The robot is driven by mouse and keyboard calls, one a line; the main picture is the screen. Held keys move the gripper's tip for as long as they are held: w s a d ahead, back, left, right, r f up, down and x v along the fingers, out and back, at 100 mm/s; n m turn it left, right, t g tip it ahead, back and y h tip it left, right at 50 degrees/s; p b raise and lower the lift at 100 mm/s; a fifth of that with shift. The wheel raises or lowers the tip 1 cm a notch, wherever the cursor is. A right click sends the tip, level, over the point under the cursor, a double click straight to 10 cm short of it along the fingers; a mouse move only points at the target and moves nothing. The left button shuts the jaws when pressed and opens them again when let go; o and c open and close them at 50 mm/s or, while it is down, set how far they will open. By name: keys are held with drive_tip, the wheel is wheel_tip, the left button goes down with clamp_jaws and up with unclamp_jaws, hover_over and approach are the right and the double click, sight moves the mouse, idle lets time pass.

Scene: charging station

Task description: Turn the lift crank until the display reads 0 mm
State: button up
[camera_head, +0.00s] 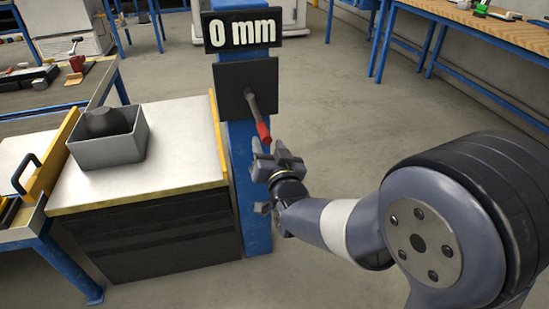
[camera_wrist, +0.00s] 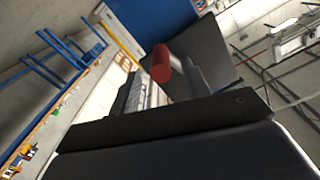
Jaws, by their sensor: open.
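The display (camera_head: 242,32) at the top of the blue post reads "0 mm" in the head view. Below it is a dark square plate (camera_head: 233,88) carrying the lift crank, a grey arm with a red handle (camera_head: 264,132) that hangs down and to the right. My gripper (camera_head: 276,158) is just below the red handle's end, open and empty. In the wrist view the red handle (camera_wrist: 161,64) shows beyond and between my open fingers (camera_wrist: 163,85). I cannot tell whether they touch it. The lower parts of the fingers are hidden behind the gripper body.
Left of the blue post (camera_head: 249,220) stands a white-topped cabinet (camera_head: 150,175) with a yellow edge. A grey bin (camera_head: 108,153) holding a dark rounded object (camera_head: 105,122) rests on it. A wooden-topped bench (camera_head: 490,25) is at the upper right. The floor right of the post is open.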

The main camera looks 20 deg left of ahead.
sight(267, 135)
drive_tip(key=v, duration=0.6)
drive_tip(key=shift+p, duration=0.3)
drive_tip(key=b+x, duration=0.1)
drive_tip(key=x, duration=1)
drive_tip(key=shift+b, duration=0.3)
drive_tip(key=shift+d+r+p, duration=0.15)
drive_tip(key=shift+d+p, duration=0.1)
drive_tip(key=shift+p, duration=0.3)
drive_tip(key=shift+d+n, duration=0.1)
drive_tip(key=shift+n, duration=0.3)
